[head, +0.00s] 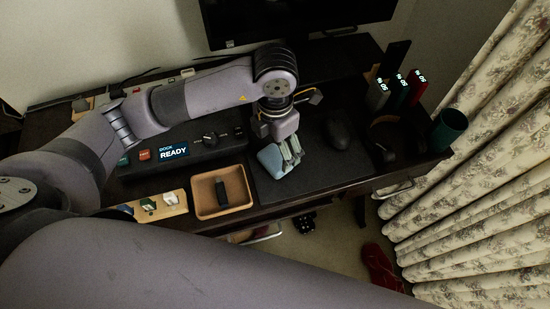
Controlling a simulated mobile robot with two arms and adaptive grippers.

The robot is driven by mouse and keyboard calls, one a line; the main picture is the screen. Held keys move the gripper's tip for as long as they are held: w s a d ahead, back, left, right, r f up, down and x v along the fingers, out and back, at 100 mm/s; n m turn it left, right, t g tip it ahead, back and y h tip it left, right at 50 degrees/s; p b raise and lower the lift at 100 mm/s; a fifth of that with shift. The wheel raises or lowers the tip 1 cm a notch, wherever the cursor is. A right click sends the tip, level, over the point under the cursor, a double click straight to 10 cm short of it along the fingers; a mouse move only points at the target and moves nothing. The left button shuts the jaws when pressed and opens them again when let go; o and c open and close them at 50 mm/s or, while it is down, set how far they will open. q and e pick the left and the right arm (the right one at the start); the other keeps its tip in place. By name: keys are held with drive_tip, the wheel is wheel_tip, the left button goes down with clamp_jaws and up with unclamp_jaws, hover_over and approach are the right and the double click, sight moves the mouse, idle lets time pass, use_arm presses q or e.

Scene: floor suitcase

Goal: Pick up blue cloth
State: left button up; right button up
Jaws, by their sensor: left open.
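The blue cloth (270,161) lies as a small pale blue folded pile on the dark desk mat. My left gripper (291,158) points down at the right part of the cloth, with its fingers over or against it. The fingers hide part of the cloth, and I cannot tell whether any cloth lies between them. The left gripper is open. My right gripper is not in view.
A wooden tray (250,198) with a black item stands left of the mat (320,176). A dock (190,150) reading "READY" sits behind it. A black mouse (339,134) and a green cup (449,129) are to the right. A monitor (290,18) stands at the back.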

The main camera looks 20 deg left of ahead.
sight(275, 158)
use_arm(q)
wheel_tip(275, 158, down, 5)
drive_tip(key=shift+s+f+p, duration=0.1)
drive_tip(key=shift+s+p, duration=0.05)
drive_tip(key=shift+p, duration=0.2)
drive_tip(key=c, duration=0.7)
